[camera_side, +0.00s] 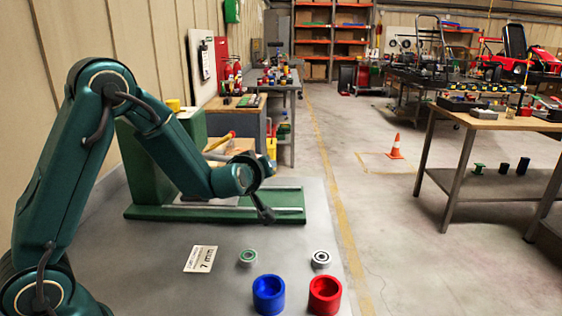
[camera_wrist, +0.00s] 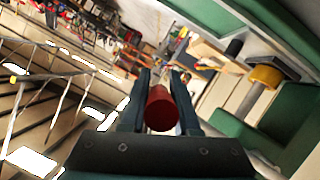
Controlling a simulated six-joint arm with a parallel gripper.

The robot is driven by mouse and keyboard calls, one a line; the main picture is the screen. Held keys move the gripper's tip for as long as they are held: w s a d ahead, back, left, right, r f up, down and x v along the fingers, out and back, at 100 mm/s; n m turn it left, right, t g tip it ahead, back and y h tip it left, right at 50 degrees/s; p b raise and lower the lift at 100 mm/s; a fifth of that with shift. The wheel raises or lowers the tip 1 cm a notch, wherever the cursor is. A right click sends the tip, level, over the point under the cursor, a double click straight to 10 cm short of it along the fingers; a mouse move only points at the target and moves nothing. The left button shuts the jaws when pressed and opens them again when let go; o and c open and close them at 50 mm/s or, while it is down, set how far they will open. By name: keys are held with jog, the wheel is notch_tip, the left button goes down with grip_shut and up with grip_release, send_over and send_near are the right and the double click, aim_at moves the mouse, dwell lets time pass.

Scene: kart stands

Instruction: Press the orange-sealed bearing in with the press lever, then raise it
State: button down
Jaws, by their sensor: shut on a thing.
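The green press (camera_side: 150,212) stands at the left behind my arm, which hides much of it. In the wrist view its green frame (camera_wrist: 290,115) and a yellow-capped metal shaft (camera_wrist: 264,78) show at the right. My gripper (camera_side: 266,213) is low in front of the press base's right part. In the wrist view my gripper (camera_wrist: 160,100) is shut on a red cylinder (camera_wrist: 160,110), which looks like the press lever's grip. The rest of the lever is hidden. I cannot make out the orange-sealed bearing in either view.
A green-sealed bearing (camera_side: 247,257) and a dark-sealed bearing (camera_side: 321,259) lie on the grey bench. A blue cup (camera_side: 268,295) and a red cup (camera_side: 325,295) stand in front. A "7 mm" card (camera_side: 201,259) lies to their left. The bench's right edge is close to the red cup.

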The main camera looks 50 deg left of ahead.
jog(key=shift+f, duration=0.25)
jog(key=c, duration=0.7)
grip_release()
jog(key=shift+o, duration=0.2)
jog(key=shift+r, duration=0.1)
jog(key=v, duration=0.3)
jog(key=shift+s+d+r, duration=0.2)
jog(key=shift+s+d, duration=0.05)
jog(key=shift+s+d+r, duration=0.2)
jog(key=shift+s+d, duration=0.1)
jog(key=shift+s, duration=0.3)
